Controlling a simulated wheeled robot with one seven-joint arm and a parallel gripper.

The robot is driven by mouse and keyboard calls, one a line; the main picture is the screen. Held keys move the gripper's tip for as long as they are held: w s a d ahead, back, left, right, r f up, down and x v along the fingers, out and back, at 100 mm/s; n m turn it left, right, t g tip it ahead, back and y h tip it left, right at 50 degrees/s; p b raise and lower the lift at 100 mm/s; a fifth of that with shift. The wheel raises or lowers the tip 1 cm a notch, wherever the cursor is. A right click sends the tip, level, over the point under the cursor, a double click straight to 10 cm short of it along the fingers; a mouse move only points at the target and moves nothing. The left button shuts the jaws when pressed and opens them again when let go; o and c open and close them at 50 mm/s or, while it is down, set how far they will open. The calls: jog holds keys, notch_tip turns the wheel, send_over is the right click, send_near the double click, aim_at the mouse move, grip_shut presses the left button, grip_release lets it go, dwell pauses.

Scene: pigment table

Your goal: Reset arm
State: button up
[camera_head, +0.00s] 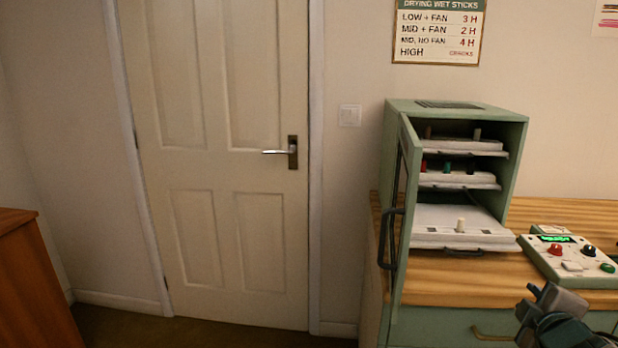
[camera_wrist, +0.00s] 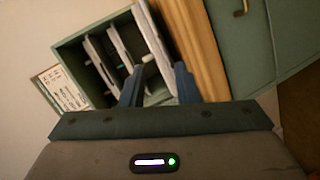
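My gripper (camera_head: 540,300) is at the lower right of the head view, in front of the wooden counter and apart from the cabinet. In the wrist view its two fingers (camera_wrist: 159,72) stand apart with nothing seen held between them. The green drying cabinet (camera_head: 516,160) stands on the counter with its door (camera_head: 397,240) swung open towards me. It also shows tilted in the wrist view (camera_wrist: 72,58), beyond the fingers. Inside are a top tray (camera_head: 485,148), a middle tray (camera_head: 440,180) and a bottom tray (camera_head: 440,238), which sticks out at the front.
A control box (camera_head: 572,268) with knobs and a lit display sits on the wooden counter (camera_head: 470,285) at right. A closed room door (camera_head: 230,180) is at left. The floor before it looks clear.

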jog(key=w+a+r+m+g+y+p, duration=0.1)
jog(key=a+r+m+g+y+p, duration=0.15)
jog(key=a+m+g+p, duration=0.6)
jog(key=s+a+g+y+p, duration=0.1)
jog(key=s+a, duration=0.2)
jog(key=a, duration=0.6)
jog(key=s+a+r+m+y+p, duration=0.1)
jog(key=s+a, duration=0.3)
jog(key=a, duration=0.6)
jog(key=shift+s+r+g+y+p, duration=0.2)
jog(key=shift+r+g+y+p, duration=0.15)
jog(key=shift+y+p, duration=0.4)
jog(key=shift+m, duration=0.25)
jog(key=shift+s, duration=0.1)
